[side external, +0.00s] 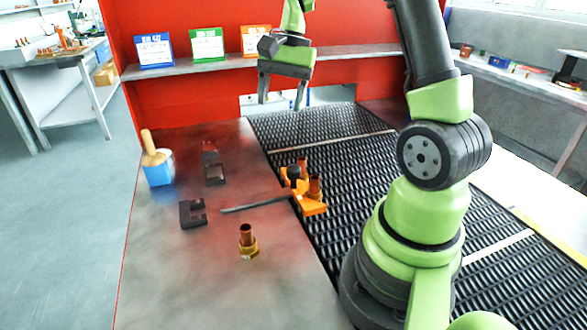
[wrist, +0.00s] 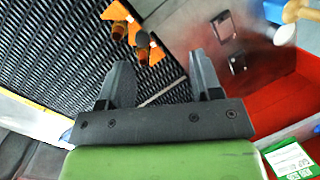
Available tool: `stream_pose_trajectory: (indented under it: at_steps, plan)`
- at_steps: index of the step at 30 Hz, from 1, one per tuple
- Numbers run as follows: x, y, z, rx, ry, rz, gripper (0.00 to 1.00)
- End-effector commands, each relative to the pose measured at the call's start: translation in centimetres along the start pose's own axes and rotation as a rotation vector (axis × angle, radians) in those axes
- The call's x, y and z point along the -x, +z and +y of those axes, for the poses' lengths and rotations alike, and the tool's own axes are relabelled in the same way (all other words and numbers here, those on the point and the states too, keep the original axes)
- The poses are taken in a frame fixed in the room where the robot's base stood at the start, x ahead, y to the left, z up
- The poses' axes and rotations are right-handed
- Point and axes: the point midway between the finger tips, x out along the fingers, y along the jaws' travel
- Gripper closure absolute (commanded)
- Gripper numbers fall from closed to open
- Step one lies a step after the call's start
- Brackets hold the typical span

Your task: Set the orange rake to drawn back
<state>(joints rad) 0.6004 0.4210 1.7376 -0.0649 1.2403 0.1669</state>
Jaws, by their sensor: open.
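In the side view the orange rake (side external: 312,207) lies at the left edge of the black mesh belt (side external: 345,150), beside the metal table. A dark knob (side external: 293,173) stands on it, and a thin dark rod (side external: 255,203) runs left from it over the table. Copper fittings (side external: 315,186) stand at the rake; whether they touch it is unclear. The rake also shows at the top of the wrist view (wrist: 118,12). My gripper (side external: 281,100) is open and empty, held above and behind the rake, over the far end of the belt; its fingers show in the wrist view (wrist: 160,65).
A brass-based copper fitting (side external: 248,243) stands on the table (side external: 165,270). Dark blocks (side external: 192,213) and (side external: 214,172) are bolted or set near the rod's left. A red wall and shelf (side external: 340,53) stand behind my gripper.

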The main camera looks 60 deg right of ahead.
Motion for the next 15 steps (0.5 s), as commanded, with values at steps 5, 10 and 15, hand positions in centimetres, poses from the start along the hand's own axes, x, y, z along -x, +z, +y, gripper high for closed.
stream_pose_trajectory:
  at_steps: [5,10,15]
  plan:
    - [-4.2,-5.2,2.6,-0.221,0.046,-0.115,0.41]
    - [-6.3,-7.2,4.2,-0.319,0.062,-0.168,0.41]
    - [-7.7,-7.2,4.5,-0.334,0.066,-0.180,0.41]
